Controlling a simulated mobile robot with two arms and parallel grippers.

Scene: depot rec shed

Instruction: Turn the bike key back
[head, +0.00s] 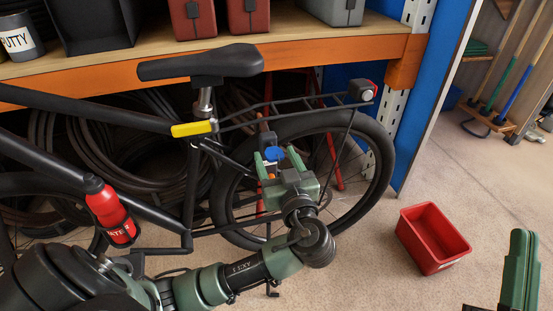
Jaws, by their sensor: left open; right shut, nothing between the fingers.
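A black bike stands in front of the shelf, with its rear wheel (372,190) on the right. A blue key head (275,154) shows at the front of that wheel, by a dark lock part (267,139). My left gripper (278,160) is open at the key, with its green fingers to either side of the blue head. I cannot tell whether a finger touches it. The gripper hides the key's lower part and much of the lock. My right gripper (520,265) is shut and empty at the lower right edge, partly cut off and away from the bike.
A red bin (433,239) stands on the floor right of the wheel. The orange-edged shelf (330,48), holding boxes, is behind the saddle (201,63). A red bottle (108,211) is on the frame. Coiled hoses lie behind the bike.

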